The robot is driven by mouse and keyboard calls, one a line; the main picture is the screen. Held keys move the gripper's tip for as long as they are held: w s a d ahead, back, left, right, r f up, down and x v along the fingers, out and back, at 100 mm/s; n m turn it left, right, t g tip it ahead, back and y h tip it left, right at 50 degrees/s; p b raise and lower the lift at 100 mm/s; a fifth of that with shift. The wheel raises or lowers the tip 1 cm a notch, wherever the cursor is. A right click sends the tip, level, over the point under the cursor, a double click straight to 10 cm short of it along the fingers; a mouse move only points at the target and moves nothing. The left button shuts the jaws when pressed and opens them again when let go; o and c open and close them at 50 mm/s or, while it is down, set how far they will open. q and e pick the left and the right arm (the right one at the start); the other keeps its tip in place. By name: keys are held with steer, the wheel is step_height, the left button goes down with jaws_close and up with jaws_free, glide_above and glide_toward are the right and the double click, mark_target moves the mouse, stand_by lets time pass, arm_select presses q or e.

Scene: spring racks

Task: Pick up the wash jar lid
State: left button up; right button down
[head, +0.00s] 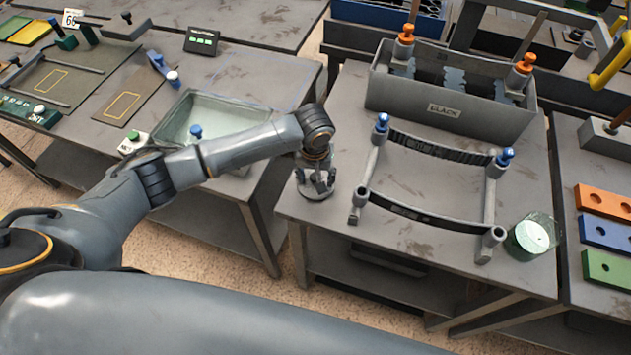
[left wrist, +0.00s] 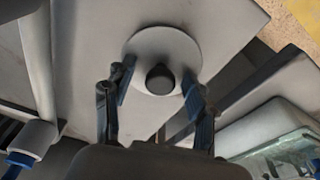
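The wash jar lid (head: 317,194) is a round pale grey disc lying flat at the left front corner of the middle table. In the left wrist view the lid (left wrist: 163,45) has a dark round knob (left wrist: 160,78) at its centre. My left gripper (head: 318,182) points down over the lid and hides part of it in the head view. Whether the fingers touch the lid cannot be told. My right gripper is not in view.
A frame of grey posts and black curved springs (head: 425,215) stands right of the lid. Behind it is a grey bin (head: 450,105) with orange-knobbed posts. A round glass jar (head: 530,238) stands at the right front corner. A clear tray (head: 215,112) sits on the left table.

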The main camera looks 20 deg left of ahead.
arm_select(q)
steer(key=shift+s+f, duration=0.2)
steer(key=shift+s, duration=0.05)
jaws_close()
